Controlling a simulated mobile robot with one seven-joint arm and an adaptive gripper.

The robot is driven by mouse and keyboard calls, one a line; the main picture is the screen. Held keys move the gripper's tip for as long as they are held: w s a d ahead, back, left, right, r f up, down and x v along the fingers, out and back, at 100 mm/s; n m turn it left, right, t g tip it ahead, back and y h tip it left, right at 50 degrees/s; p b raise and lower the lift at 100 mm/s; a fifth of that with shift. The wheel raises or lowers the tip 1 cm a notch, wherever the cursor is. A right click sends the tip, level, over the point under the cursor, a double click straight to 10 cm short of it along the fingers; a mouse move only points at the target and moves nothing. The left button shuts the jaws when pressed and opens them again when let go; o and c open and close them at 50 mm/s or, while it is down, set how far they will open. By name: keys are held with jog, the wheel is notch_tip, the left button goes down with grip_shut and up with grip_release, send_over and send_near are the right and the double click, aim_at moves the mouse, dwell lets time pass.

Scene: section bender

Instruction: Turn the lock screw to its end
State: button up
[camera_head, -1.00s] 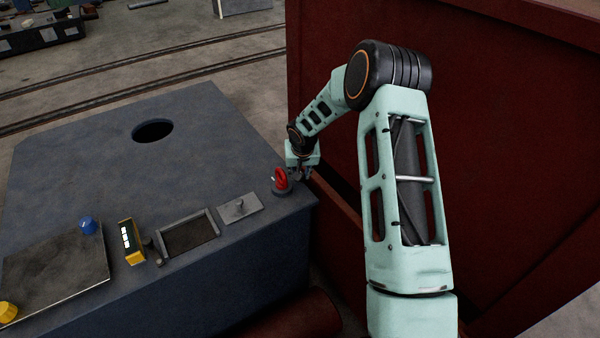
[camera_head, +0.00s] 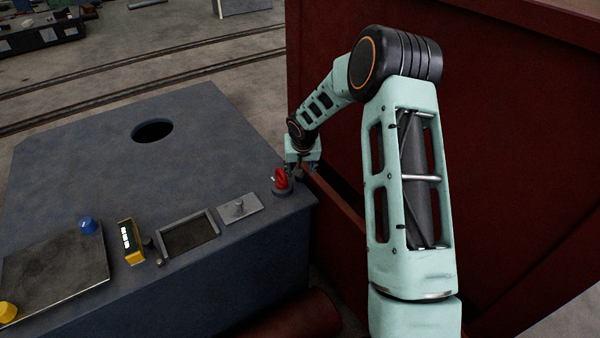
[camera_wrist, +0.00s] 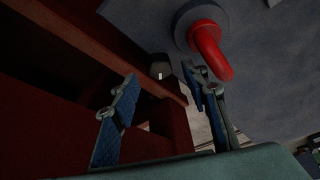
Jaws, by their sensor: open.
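A dark grey knob (camera_wrist: 160,68) with a small pale mark, perhaps the lock screw, shows in the wrist view between and beyond my fingertips. I cannot tell its exact distance from them. My gripper (camera_wrist: 160,80) is open, with one blue-padded finger on each side of the view and nothing held. The red bent handle (camera_wrist: 208,48) is close to my right finger in the wrist view.
A dark red wall-like structure (camera_head: 480,130) stands close on the right. A small plate with a knob (camera_head: 239,208), a shallow tray (camera_head: 213,218), a yellow box (camera_head: 132,243) and a blue knob (camera_head: 88,225) line the front.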

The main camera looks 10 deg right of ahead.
jog(key=shift+v, duration=2.55)
